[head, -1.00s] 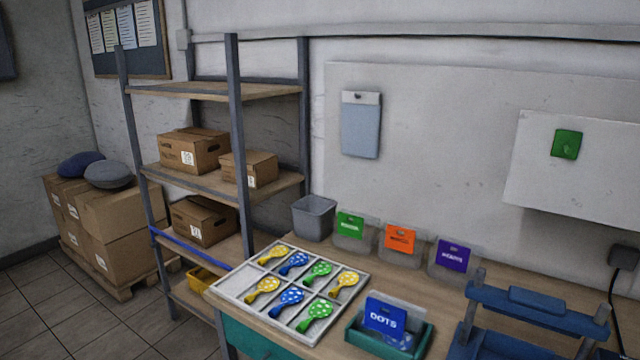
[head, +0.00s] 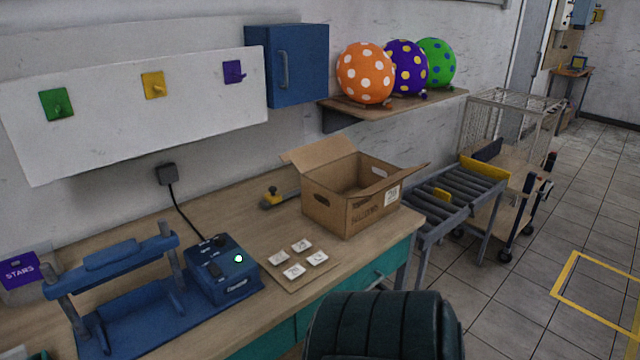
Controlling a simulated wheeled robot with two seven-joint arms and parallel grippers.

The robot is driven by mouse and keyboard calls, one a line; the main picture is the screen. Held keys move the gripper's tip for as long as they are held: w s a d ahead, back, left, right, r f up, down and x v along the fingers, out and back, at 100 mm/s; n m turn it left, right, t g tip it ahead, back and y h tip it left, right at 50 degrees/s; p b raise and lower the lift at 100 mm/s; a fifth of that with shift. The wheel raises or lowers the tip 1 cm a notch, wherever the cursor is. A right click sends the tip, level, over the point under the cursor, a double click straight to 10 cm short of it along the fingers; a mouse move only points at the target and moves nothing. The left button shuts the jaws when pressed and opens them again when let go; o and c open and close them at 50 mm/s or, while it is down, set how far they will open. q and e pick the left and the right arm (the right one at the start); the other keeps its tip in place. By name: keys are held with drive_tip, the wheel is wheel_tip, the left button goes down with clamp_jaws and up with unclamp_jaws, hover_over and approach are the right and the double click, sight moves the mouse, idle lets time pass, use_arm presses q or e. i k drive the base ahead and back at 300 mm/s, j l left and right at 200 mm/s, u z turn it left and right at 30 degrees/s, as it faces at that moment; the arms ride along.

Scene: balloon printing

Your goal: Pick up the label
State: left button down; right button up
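Several small white square labels with dark marks lie on a tan backing sheet (head: 297,274) on the workbench. One label (head: 301,245) is at its far side and another label (head: 294,272) is near its front edge. The print on them is too small to read. An open cardboard box (head: 352,208) beside them also bears a white printed label (head: 392,195) on its side. Neither of my grippers is in view.
A blue machine (head: 223,270) stands left of the labels. A yellow-and-grey tape dispenser or similar tool (head: 272,198) lies behind. A dark ribbed, rounded shape (head: 385,328) rises at the bottom. A roller conveyor (head: 455,200) is beyond the bench's right end.

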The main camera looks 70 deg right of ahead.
sight(315, 259)
drive_tip(key=z, duration=2.3)
